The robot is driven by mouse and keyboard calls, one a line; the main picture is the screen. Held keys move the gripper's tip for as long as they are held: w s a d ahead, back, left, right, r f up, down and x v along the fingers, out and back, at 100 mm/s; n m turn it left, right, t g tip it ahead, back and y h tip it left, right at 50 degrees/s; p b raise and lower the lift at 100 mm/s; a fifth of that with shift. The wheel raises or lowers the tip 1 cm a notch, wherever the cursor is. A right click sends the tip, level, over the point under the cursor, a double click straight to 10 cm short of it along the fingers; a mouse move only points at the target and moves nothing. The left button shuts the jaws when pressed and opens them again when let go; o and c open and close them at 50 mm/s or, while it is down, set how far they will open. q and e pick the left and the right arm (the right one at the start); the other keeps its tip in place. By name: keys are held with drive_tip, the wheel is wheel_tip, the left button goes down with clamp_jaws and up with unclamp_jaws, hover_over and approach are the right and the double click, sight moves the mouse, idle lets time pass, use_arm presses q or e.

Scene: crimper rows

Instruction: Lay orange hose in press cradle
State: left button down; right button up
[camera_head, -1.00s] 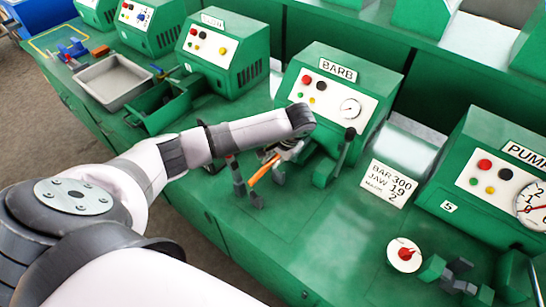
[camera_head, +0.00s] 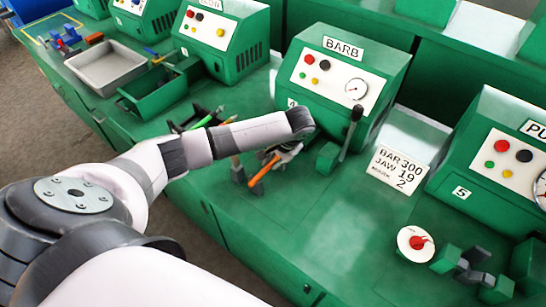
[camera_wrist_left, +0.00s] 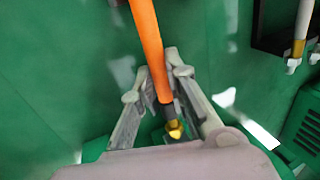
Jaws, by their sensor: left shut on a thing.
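The orange hose (camera_head: 263,170) is held in my left gripper (camera_head: 284,152), in front of the BARB machine (camera_head: 343,75). In the left wrist view the orange hose (camera_wrist_left: 149,45) runs from the top edge down between the fingers of my left gripper (camera_wrist_left: 157,85), with a dark collar and brass tip at its lower end. The fingers are shut on it. A grey upright post (camera_head: 238,170) stands just left of the hose. Grey jaws between green blocks (camera_head: 466,268) sit at the lower right; I cannot tell which part is the press cradle. My right gripper is out of view.
A black lever (camera_head: 350,132) stands beside the BARB machine. A sign card (camera_head: 399,167) and a red knob on a white disc (camera_head: 417,244) are to the right. A grey tray (camera_head: 105,66) and a green bin (camera_head: 160,100) are at the left. The bench front centre is clear.

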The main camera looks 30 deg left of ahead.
use_arm(q)
drive_tip(key=shift+f, duration=0.1)
drive_tip(key=c, duration=1.5)
unclamp_jaws()
drive_tip(key=v, duration=1.2)
